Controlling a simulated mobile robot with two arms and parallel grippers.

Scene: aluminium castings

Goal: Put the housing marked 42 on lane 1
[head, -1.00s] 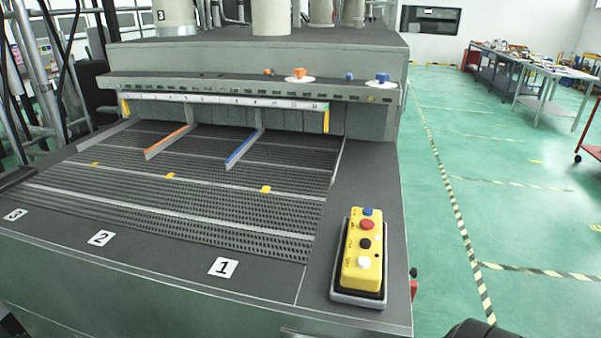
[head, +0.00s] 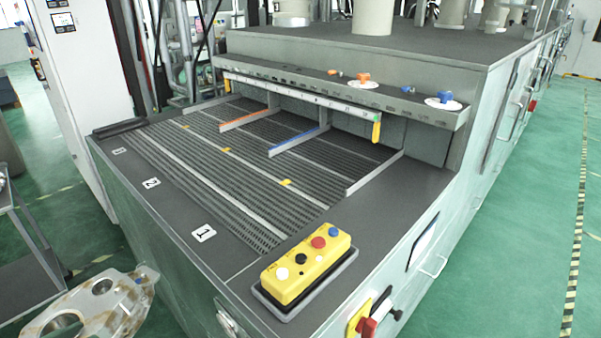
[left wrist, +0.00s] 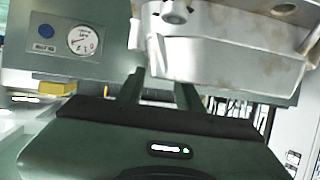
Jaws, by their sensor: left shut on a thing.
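A silvery cast housing (head: 112,308) with round bores and brownish stains shows at the lower left of the head view, clear of the oven table. Its grey metal body (left wrist: 225,55) fills the upper right of the left wrist view. My left gripper (left wrist: 160,88) is shut on it, with dark fingers reaching up to its lower edge; the exact contact is hard to see. No number 42 is readable on it. My right gripper is not in view.
A yellow button box (head: 305,268) stands at the table's front right corner. Orange (head: 245,120) and blue (head: 297,141) dividers separate the lanes below the oven hood. A grey cart (head: 22,245) stands at the left. Green floor is free at the right.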

